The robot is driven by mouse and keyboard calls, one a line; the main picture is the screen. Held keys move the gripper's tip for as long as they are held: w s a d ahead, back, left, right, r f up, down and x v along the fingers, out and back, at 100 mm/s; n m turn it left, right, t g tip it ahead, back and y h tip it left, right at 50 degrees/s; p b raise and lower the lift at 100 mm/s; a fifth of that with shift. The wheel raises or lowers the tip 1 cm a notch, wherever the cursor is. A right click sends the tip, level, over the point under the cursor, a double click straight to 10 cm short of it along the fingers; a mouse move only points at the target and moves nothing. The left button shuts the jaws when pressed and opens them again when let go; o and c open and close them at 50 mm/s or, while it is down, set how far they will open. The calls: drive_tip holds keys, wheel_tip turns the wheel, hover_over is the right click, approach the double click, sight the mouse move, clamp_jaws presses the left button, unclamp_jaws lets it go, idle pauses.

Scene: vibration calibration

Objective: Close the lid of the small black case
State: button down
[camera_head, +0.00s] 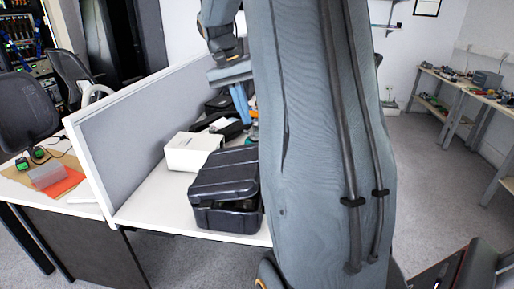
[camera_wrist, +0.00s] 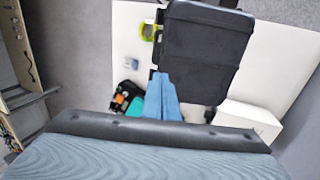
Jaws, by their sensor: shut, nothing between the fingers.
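The small black case (camera_head: 228,180) sits on the white table in the head view, left of my arm. Its lid lies over the base, with a dark gap between lid and base along the near side. In the wrist view the lid (camera_wrist: 200,50) fills the upper middle as a dark ribbed panel. My gripper (camera_wrist: 163,85) has its blue fingers together and empty, overlapping the lid's lower left part in that view. I cannot tell whether they touch it. In the head view my gripper (camera_head: 240,100) points down behind the case, partly hidden by my arm.
A white box (camera_head: 193,150) stands just behind the case; it also shows in the wrist view (camera_wrist: 248,117). Black, orange and teal items (camera_wrist: 130,98) lie near my fingers. A grey partition (camera_head: 160,120) runs along the table's left. My arm hides the table's right part.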

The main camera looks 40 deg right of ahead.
sight(259, 159)
drive_tip(key=p+x, duration=0.3)
drive_tip(key=x, duration=0.9)
drive_tip(key=shift+s+f, duration=0.1)
drive_tip(key=shift+f, duration=0.2)
